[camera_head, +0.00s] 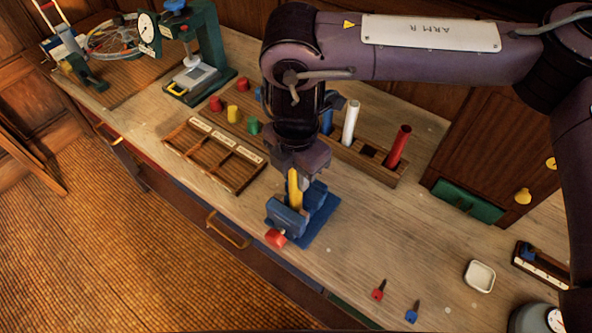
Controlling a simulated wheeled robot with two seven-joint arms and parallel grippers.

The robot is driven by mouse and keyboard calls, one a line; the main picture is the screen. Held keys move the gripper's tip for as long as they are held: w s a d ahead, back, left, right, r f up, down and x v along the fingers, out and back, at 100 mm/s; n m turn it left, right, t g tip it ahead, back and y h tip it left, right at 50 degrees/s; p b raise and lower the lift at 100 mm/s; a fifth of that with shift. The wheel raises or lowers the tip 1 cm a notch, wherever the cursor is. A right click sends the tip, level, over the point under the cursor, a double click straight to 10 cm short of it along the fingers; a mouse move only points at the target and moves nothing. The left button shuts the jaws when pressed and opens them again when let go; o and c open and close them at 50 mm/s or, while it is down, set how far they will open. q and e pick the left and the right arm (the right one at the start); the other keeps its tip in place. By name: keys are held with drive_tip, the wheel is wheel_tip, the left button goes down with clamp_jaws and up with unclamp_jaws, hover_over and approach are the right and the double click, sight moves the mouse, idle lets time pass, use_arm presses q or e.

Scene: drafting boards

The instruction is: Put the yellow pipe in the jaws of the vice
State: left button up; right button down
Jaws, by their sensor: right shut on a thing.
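The yellow pipe (295,190) stands upright in the middle of the workbench. My right gripper (298,170) points down and is shut on its upper part. The blue vice (289,217) with a red knob (276,238) sits below the gripper near the bench's front edge. The pipe's lower end shows at the vice's jaws, between the blue blocks. I cannot tell how deep it sits or whether the jaws touch it. My left gripper is not in view.
A wooden rack (376,171) behind holds a blue, a white and a red pipe (399,147). An empty compartment tray (213,155) lies left of the vice. Small keys (379,290) and a white dish (480,276) are at the right. Bench between them is clear.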

drive_tip(key=shift+w+f, duration=0.1)
drive_tip(key=shift+f, duration=0.05)
drive_tip(key=shift+f, duration=0.2)
drive_tip(key=c, duration=1.2)
unclamp_jaws()
drive_tip(key=shift+o, duration=0.2)
drive_tip(key=shift+r, duration=0.2)
wheel_tip(320, 180, up, 11)
drive_tip(key=shift+f+b, duration=0.1)
drive_tip(key=shift+b, duration=0.8)
drive_tip(key=shift+r, duration=0.65)
